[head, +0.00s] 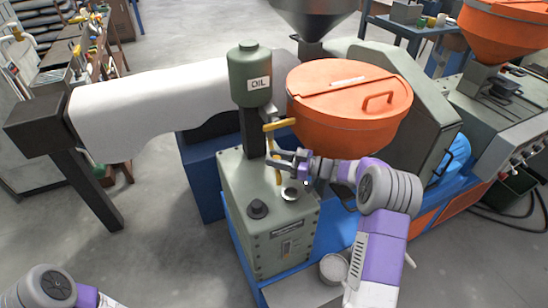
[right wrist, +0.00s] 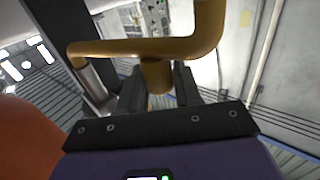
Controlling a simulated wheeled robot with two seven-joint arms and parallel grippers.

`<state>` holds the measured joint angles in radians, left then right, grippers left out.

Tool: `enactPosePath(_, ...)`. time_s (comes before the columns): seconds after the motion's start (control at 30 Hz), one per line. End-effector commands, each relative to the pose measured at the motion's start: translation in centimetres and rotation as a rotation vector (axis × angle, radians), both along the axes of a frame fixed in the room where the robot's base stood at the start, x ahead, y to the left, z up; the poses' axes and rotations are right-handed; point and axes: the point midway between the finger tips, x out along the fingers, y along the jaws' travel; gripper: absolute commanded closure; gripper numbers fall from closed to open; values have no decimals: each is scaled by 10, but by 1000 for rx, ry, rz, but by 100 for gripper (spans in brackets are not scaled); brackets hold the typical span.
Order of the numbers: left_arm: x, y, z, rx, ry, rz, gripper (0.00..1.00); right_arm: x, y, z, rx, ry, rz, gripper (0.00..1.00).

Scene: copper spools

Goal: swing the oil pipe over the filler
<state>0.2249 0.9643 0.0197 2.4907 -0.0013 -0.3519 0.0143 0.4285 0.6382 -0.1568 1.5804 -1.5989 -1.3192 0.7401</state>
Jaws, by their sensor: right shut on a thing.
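The yellow oil pipe (head: 281,124) runs out beside the green oil tank (head: 250,75), marked OIL, and has a part hanging down. The filler (head: 290,193) is a round metal-rimmed opening on top of the green gearbox (head: 268,238). My right gripper (head: 276,158) is shut on the hanging part of the pipe. In the right wrist view the brass-yellow pipe (right wrist: 140,48) bends across the top, with a stub between my fingers (right wrist: 158,88). The pipe's low end shows just left of the filler; I cannot tell whether it is over it. My left gripper is out of view.
An orange lidded hopper (head: 345,100) stands close behind my right arm. A black knob (head: 257,208) rises from the gearbox beside the filler. A white-wrapped barrel (head: 150,105) extends left.

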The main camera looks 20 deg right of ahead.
Motion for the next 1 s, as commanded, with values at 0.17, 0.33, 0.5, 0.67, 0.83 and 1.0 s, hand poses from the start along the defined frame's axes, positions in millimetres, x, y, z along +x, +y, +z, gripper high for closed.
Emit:
enactPosePath(0.17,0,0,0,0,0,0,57,0,0,1,1,-5,0,100)
enactPosePath(0.33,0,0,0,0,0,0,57,1,0,1,2,-4,-1,54)
enactPosePath(0.5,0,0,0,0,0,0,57,0,0,1,1,-3,-2,47)
enactPosePath(0.67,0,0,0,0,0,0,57,0,-1,1,1,-2,-2,47)
enactPosePath(0.83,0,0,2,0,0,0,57,-11,-15,0,1,-1,-6,47)
enactPosePath(1.0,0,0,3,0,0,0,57,-31,-38,1,0,-1,-6,47)
